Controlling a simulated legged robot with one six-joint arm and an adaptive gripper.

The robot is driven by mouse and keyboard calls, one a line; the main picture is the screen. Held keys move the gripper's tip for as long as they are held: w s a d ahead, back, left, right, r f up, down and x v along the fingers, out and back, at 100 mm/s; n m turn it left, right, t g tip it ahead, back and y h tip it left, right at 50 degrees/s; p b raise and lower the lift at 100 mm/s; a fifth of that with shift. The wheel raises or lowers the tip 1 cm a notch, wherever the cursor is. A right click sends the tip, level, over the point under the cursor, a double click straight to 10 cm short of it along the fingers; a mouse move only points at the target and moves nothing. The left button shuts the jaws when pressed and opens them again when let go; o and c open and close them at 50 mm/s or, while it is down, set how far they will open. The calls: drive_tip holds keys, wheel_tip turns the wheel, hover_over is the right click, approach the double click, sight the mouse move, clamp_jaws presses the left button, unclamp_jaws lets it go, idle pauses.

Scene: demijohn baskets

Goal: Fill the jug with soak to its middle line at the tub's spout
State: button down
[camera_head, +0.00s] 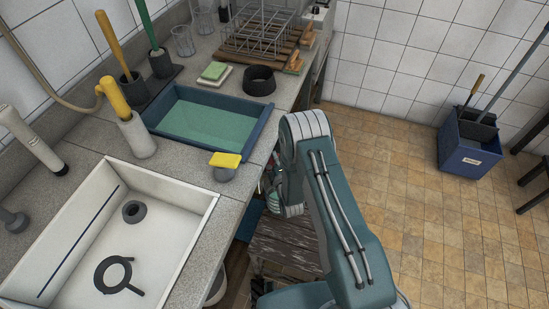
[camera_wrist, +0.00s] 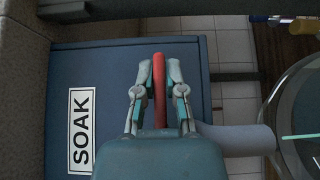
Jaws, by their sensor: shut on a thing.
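In the wrist view, my gripper (camera_wrist: 159,78) is shut on a red lever (camera_wrist: 159,95), with a finger on each side. Behind it is the blue front of the tub (camera_wrist: 190,60) with a white SOAK label (camera_wrist: 81,130). A grey spout (camera_wrist: 240,138) sticks out to the right below the fingers. At the right edge, a clear round vessel, apparently the jug (camera_wrist: 285,105), is cut off by the frame. A pale green line shows on it; its fill level cannot be told. In the head view, my arm hides the gripper and lever.
The counter holds a white sink (camera_head: 165,240) with a dark ring-shaped thing (camera_head: 118,274), a blue tray of green liquid (camera_head: 160,127), a yellow-topped scrubber (camera_head: 225,165) and a wire rack (camera_head: 262,30). A blue mop bucket (camera_head: 468,150) stands right; the tiled floor between is clear.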

drive_tip(key=shift+s+f, duration=0.25)
drive_tip(key=shift+f, duration=0.15)
drive_tip(key=c, duration=0.7)
unclamp_jaws()
drive_tip(key=shift+w+r, duration=0.1)
drive_tip(key=shift+r, duration=0.05)
drive_tip(key=shift+r, duration=0.1)
drive_tip(key=v, duration=1.2)
drive_tip(key=shift+c, duration=0.4)
